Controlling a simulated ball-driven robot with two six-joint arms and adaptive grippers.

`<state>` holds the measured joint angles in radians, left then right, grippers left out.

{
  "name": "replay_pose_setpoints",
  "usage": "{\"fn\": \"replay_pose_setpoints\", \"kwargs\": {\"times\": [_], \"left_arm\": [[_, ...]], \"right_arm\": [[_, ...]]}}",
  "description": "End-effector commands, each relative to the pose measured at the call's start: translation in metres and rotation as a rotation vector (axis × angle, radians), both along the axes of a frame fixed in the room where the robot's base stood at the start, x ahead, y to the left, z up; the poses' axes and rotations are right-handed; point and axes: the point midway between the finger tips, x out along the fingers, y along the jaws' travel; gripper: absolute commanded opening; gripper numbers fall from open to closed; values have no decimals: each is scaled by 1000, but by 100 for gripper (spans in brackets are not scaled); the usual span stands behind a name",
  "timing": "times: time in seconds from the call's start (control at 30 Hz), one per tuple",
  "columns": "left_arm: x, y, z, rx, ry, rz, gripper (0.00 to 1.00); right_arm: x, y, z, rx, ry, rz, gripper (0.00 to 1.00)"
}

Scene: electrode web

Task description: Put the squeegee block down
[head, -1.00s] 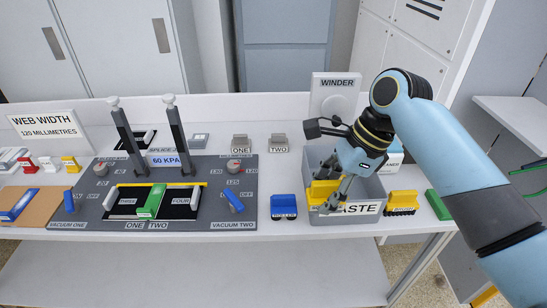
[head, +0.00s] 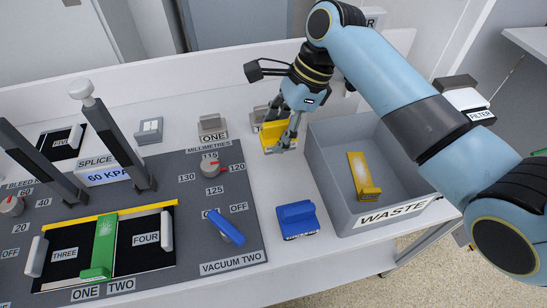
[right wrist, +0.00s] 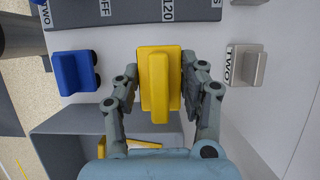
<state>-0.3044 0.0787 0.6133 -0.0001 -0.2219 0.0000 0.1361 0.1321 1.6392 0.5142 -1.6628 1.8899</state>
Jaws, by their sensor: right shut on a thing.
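My right gripper (head: 281,143) is shut on a yellow squeegee block (head: 272,131). In the head view it holds the block over the white table, left of the waste bin's back left corner and in front of the grey blocks. In the right wrist view the yellow block (right wrist: 160,78) sits between the two fingers, with its ridge facing the camera. I cannot tell whether its underside touches the table. My left gripper is not in view.
The grey waste bin (head: 327,188) holds another yellow piece (head: 362,177). Grey block ONE (head: 212,126) stands close; block TWO (right wrist: 247,65) shows in the wrist view.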

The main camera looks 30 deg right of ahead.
Motion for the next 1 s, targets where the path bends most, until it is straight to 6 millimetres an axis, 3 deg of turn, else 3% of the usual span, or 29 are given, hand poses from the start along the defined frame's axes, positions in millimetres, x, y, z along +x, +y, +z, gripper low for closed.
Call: {"fn": "replay_pose_setpoints", "kwargs": {"times": [0.1,0.5,0.87,0.9,1.0], "left_arm": [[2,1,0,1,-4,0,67],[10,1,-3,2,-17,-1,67],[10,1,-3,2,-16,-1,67],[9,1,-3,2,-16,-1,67],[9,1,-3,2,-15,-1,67]], "right_arm": [[-1,0,-23,0,3,-1,16],[0,1,-72,1,1,0,16],[0,0,-76,0,-1,0,16],[0,0,-77,0,0,0,43],[0,0,-76,0,-1,1,56]]}}
